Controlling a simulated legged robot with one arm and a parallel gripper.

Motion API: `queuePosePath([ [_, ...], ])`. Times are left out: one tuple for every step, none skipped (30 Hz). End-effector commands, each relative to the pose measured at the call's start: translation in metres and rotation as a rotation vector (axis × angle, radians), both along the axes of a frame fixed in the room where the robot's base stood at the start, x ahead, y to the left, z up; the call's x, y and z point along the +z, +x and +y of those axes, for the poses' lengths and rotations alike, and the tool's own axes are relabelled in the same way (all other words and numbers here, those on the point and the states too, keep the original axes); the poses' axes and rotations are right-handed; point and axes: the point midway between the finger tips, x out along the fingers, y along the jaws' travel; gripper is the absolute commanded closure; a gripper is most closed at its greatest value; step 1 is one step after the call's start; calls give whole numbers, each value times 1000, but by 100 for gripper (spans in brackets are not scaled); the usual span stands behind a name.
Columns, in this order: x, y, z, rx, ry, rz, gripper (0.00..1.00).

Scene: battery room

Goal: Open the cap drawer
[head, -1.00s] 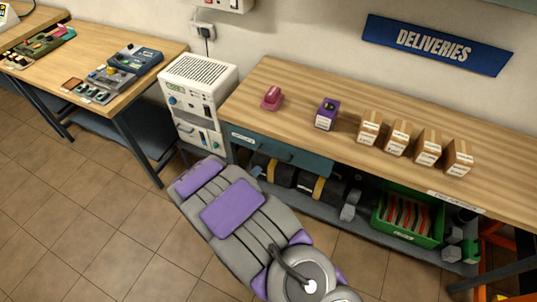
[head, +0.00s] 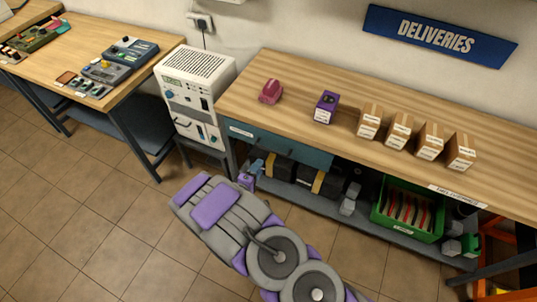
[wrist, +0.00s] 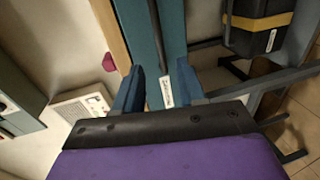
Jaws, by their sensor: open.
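The drawer (head: 300,151) has a teal front under the left end of the wooden deliveries bench. It looks shut, with a white label (head: 241,131) at its left and a dark bar handle (head: 268,152). My gripper (head: 257,165) is in front of and just below the drawer front, near the handle. In the wrist view my gripper (wrist: 158,88) is open, its two blue fingers apart and empty. The white label (wrist: 167,93) shows between them, and the dark handle (wrist: 156,32) runs along the teal front (wrist: 174,30) just above. Contact with the handle cannot be told.
The bench top (head: 340,155) holds a pink object (head: 271,92), a purple box (head: 326,107) and several brown boxes (head: 400,130). Below are dark cases (head: 307,178) and a green crate (head: 408,212). A white cabinet unit (head: 196,93) stands left. Floor is free at left.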

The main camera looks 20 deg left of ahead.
Motion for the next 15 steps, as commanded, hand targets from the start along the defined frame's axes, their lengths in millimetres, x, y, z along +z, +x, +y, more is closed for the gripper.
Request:
queuePosePath([
  [-4, 10, -3, -5, 1, 0, 60],
  [-5, 16, -3, -5, 1, 0, 60],
  [-7, 23, -4, -5, 1, 0, 60],
  [-9, 29, -5, -6, 1, 1, 60],
  [-10, 34, -6, -6, 0, 2, 60],
  [-11, 42, -6, -5, 0, 2, 60],
  [-12, 48, -7, -6, 1, 1, 60],
  [-14, 53, -7, -5, 1, 2, 60],
  [-15, 60, -7, -6, 2, 2, 60],
  [-16, 65, -7, -5, 3, 1, 60],
  [-17, 70, -8, -6, 3, 1, 60],
  [-17, 76, -9, -4, 2, 0, 60],
  [-18, 80, -8, -3, 1, 0, 60],
  [-19, 83, -9, -4, 2, 1, 60],
  [-20, 88, -9, -4, 1, 1, 60],
])
